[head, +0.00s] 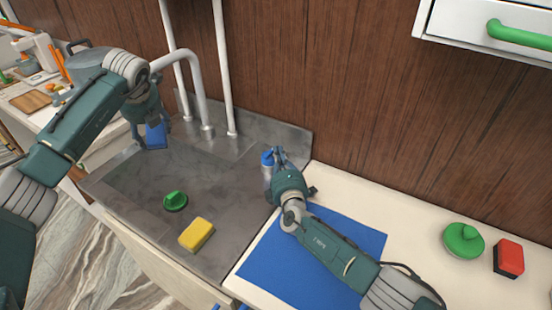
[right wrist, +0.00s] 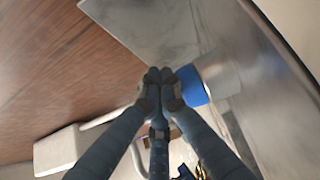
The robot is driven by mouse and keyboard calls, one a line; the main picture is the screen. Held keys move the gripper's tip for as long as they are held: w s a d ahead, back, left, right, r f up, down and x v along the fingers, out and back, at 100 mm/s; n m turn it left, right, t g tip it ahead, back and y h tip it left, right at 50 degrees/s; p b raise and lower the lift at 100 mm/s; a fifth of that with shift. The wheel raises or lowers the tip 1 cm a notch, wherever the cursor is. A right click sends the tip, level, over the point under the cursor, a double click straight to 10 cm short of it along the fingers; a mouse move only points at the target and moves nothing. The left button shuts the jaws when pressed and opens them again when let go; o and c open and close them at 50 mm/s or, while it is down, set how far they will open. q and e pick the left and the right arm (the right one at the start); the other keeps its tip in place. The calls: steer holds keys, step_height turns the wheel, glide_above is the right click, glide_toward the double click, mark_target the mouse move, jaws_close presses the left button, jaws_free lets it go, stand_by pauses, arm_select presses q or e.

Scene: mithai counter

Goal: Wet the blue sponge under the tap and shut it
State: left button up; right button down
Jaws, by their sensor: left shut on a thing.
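The blue sponge (head: 156,136) is held in my left gripper (head: 150,121), below the outlet side of the curved grey tap spout (head: 201,92). My left arm covers the spout's end, and no water can be made out. A grey cylinder with a blue top (head: 267,161) stands at the right end of the metal sink counter; I cannot tell whether it is the tap's control. My right gripper (head: 277,153) is right beside its blue top. In the right wrist view, the fingertips (right wrist: 160,76) are together beside the blue top (right wrist: 193,86), with nothing seen between them; contact is unclear.
A yellow sponge (head: 196,235) and a green knobbed thing (head: 175,201) lie on the metal counter (head: 225,190). A blue mat (head: 275,270) lies under my right arm. A green lid (head: 463,241) and a red-and-black block (head: 508,258) are at the right. Upright pipes (head: 222,60) stand behind.

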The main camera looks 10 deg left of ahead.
steer(key=s+d, duration=0.1)
steer(key=d, duration=0.3)
steer(key=s+d, duration=0.2)
steer(key=d, duration=0.2)
steer(key=s+d, duration=0.2)
steer(key=d, duration=0.2)
steer(key=shift+s+d, duration=0.25)
steer(key=shift+r, duration=0.15)
steer(key=w+a+r+g+y, duration=0.2)
steer(key=a+y, duration=0.1)
steer(key=a, duration=0.1)
steer(key=m+g, duration=0.8)
steer(key=g, duration=0.3)
glide_toward(269, 163)
steer(key=f, duration=0.1)
steer(key=a+f, duration=0.1)
steer(key=w+a+f, duration=0.1)
steer(key=shift+f, duration=0.4)
steer(key=shift+w+a, duration=0.25)
steer(key=shift+a, duration=0.25)
steer(key=shift+w+a, duration=0.25)
steer(key=shift+a, duration=0.3)
